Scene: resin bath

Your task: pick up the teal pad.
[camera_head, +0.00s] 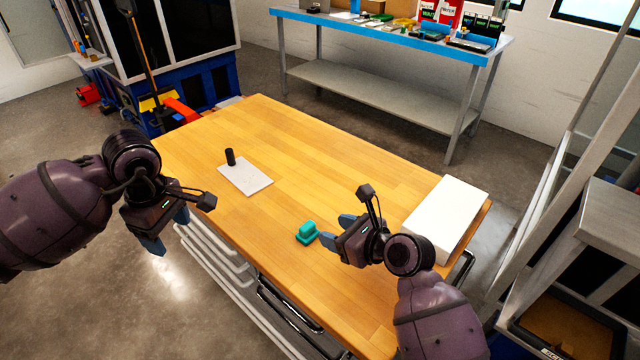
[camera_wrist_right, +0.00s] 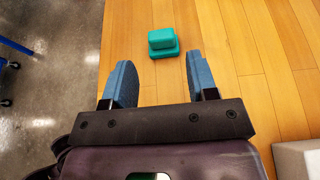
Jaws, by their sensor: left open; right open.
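The teal pad (camera_head: 306,233) lies on the wooden table near its front edge. It looks like a block with a raised grip on a wider base. In the right wrist view the pad (camera_wrist_right: 163,43) sits ahead of and between the two blue fingertips, apart from both. My right gripper (camera_head: 336,231) is open and empty, just to the right of the pad; its fingers also show in the right wrist view (camera_wrist_right: 158,75). My left gripper (camera_head: 168,232) is open and empty, off the table's left front edge.
A grey plate (camera_head: 246,178) with a black cylinder (camera_head: 230,157) beside its far edge lies on the left of the table (camera_head: 330,160). A white box (camera_head: 446,217) stands at the table's right end. The table's middle is clear. A blue-edged workbench (camera_head: 390,35) stands behind.

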